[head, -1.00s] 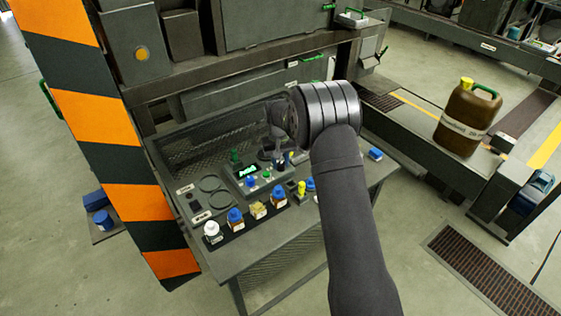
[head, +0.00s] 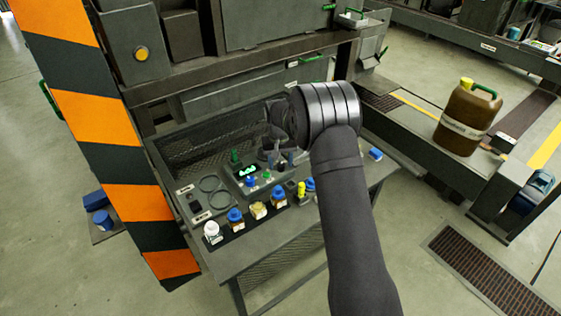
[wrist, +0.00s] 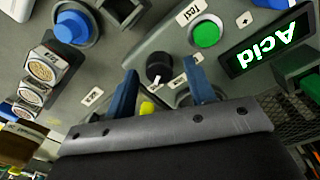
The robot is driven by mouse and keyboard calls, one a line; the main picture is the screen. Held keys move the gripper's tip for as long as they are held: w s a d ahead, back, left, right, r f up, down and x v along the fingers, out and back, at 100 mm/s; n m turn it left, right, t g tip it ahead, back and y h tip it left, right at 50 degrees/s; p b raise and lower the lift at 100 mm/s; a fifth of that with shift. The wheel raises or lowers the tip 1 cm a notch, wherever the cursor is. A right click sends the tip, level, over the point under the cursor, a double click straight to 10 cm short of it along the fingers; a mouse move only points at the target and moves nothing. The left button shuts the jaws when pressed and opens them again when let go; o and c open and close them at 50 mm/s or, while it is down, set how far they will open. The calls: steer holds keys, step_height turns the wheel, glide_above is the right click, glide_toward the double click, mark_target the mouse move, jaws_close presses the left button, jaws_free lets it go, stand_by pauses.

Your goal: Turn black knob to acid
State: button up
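The black knob (wrist: 160,66) is on the grey panel in the wrist view, with a small yellow spot below it in the picture. My gripper (wrist: 159,70) is open, its blue fingertips to the left and right of the knob, with visible gaps on both sides. The lit display (wrist: 264,47) reads "Acid" in white-green letters, upside down in this view. The display (head: 247,171) also shows in the head view, its text too small to read. My gripper (head: 279,158) is above the bench there and hides the knob.
A green button (wrist: 206,34) labelled "Test" and a blue button (wrist: 72,28) flank the knob. Several sample bottles (head: 258,210) stand along the bench front. A striped post (head: 115,180) is at the left. A brown canister (head: 468,117) stands at the right.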

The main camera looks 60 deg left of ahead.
mark_target(278, 164)
step_height(278, 164, up, 18)
steer(key=shift+s+a+f, duration=0.15)
steer(key=shift+s+f, duration=0.1)
steer(key=shift+s, duration=0.1)
stand_by(0.4)
steer(key=f, duration=1.7)
steer(key=shift+w+d+f, duration=0.2)
steer(key=shift+w+f, duration=0.1)
steer(key=shift+w, duration=0.05)
steer(key=shift+r, duration=0.1)
